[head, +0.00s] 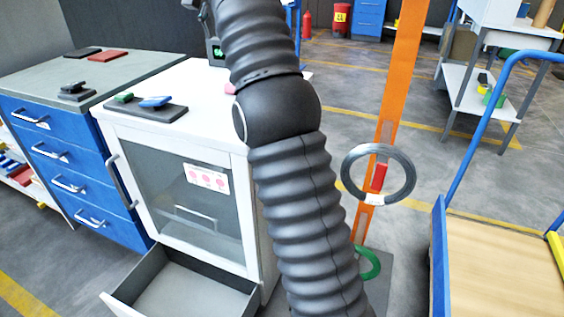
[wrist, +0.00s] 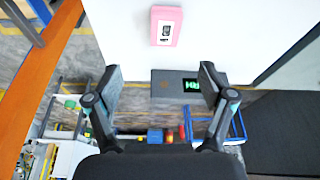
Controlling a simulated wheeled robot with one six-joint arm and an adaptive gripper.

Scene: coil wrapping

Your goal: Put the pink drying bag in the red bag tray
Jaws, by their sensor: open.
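The pink drying bag (wrist: 166,25), with a pale panel and a dark mark on it, lies on the white cabinet top at the top of the wrist view. A flat red piece (head: 108,56), which looks like the red bag tray, lies on the grey top of the blue drawer cabinet at the far left of the head view.
A dark device with a green display (wrist: 188,86) stands on the white cabinet. A dark tray (head: 172,114) there holds blue and green pieces. A dark flat piece (head: 82,53) lies beside the red one. The lower drawer (head: 190,290) is open. An orange post (head: 398,85) with a grey ring stands right.

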